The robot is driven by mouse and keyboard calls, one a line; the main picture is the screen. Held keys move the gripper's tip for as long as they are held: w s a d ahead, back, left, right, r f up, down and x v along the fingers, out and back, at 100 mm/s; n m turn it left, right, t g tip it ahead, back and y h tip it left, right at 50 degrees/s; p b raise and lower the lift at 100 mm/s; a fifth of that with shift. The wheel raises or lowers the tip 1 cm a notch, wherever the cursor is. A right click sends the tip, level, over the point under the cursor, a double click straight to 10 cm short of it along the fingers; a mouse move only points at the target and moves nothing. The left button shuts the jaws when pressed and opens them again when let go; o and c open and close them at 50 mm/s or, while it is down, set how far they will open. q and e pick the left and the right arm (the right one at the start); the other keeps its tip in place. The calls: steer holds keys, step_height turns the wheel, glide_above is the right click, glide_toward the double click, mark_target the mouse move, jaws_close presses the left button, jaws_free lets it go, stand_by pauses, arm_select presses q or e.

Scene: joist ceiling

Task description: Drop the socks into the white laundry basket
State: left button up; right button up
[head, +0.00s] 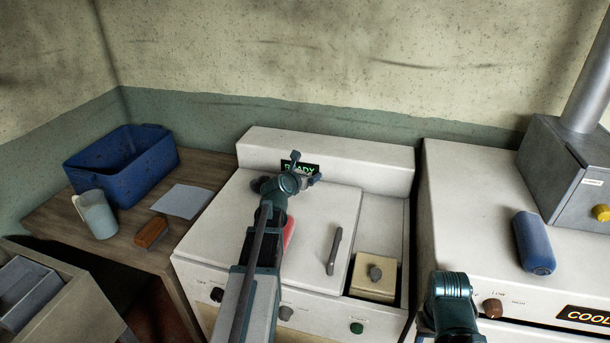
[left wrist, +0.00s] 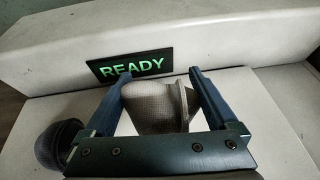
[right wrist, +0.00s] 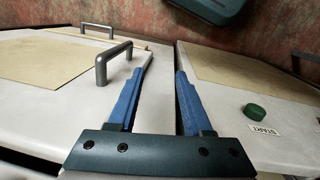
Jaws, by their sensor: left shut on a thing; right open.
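My left gripper (head: 305,167) is over the back of the white washer-like machine, in front of its READY display. In the left wrist view my left gripper (left wrist: 162,78) is shut on a pale grey-beige, woven-looking sock (left wrist: 155,105), held between the blue fingers. The head view hides most of this sock behind the gripper. A red thing (head: 289,232) shows partly beside my left arm on the machine top; I cannot tell what it is. My right gripper (right wrist: 165,72) is open and empty above a white surface. I see no white laundry basket.
A blue basket (head: 118,185), a pale mug (head: 96,214), a brown brush-like block (head: 151,232) and a paper sheet (head: 182,201) are on the wooden table at left. The machine lid has a grey handle (head: 334,251). A blue cylinder (head: 533,243) lies on the right machine.

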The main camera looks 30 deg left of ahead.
step_height(320, 180, up, 6)
steer(key=p, duration=0.5)
steer(key=shift+r, duration=0.25)
